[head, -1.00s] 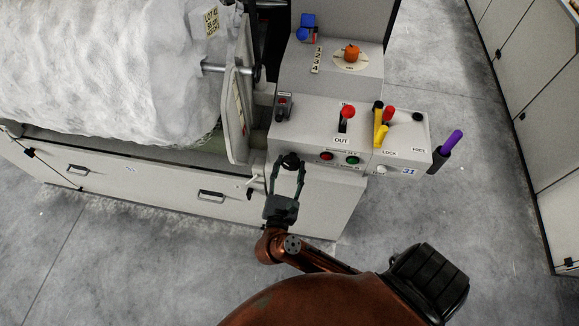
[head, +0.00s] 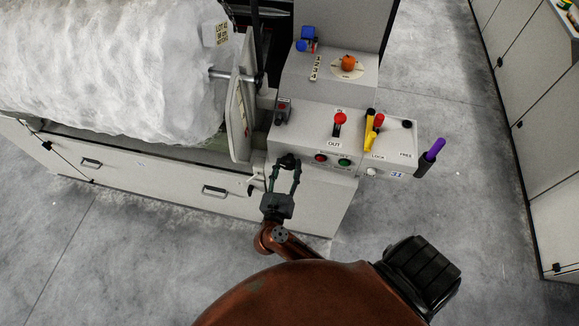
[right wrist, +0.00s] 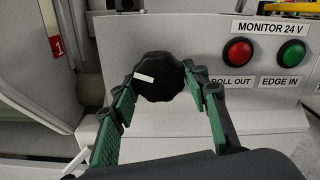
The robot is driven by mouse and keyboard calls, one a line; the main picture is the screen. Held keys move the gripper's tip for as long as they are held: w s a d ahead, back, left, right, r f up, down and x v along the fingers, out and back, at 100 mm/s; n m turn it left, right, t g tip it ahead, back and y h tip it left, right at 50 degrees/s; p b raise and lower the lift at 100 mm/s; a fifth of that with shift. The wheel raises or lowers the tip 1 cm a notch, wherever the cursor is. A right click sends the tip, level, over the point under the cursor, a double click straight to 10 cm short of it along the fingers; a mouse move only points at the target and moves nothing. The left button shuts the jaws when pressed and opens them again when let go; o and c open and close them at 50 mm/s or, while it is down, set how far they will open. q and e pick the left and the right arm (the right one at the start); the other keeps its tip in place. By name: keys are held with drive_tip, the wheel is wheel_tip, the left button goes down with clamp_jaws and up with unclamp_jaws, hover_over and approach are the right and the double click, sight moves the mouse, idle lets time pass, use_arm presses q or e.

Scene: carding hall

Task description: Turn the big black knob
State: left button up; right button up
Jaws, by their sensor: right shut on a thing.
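The big black knob (right wrist: 168,88) is a lobed dial with a white mark on the front of the pale control box. In the right wrist view the mark points left and slightly up. The knob also shows small in the head view (head: 288,161). My right gripper (right wrist: 158,80) has its green-padded fingers on both sides of the knob, shut on it. In the head view this gripper (head: 286,168) reaches up to the knob from below. My left gripper is not in view.
Right of the knob are a red button (right wrist: 238,51) and a green button (right wrist: 291,53). On the box top stand a red-knobbed lever (head: 340,119) and a yellow lever (head: 370,135). A purple handle (head: 434,149) sticks out right. A white fibre roll (head: 110,75) lies left.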

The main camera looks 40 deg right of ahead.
drive_tip(key=n+p, duration=0.2)
drive_tip(key=shift+s+r+p, duration=0.1)
drive_tip(key=shift+r+p, duration=0.15)
drive_tip(key=shift+p, duration=0.1)
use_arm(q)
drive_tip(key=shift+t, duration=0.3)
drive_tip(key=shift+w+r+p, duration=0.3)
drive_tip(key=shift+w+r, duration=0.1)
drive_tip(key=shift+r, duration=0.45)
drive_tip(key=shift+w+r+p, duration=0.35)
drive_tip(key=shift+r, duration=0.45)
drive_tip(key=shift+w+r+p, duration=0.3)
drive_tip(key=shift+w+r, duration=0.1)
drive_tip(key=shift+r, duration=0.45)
use_arm(e)
drive_tip(key=shift+d+f+n, duration=0.1)
drive_tip(key=shift+f+n, duration=0.15)
drive_tip(key=shift+n, duration=0.65)
drive_tip(key=o, duration=1.2)
drive_tip(key=shift+c, duration=0.2)
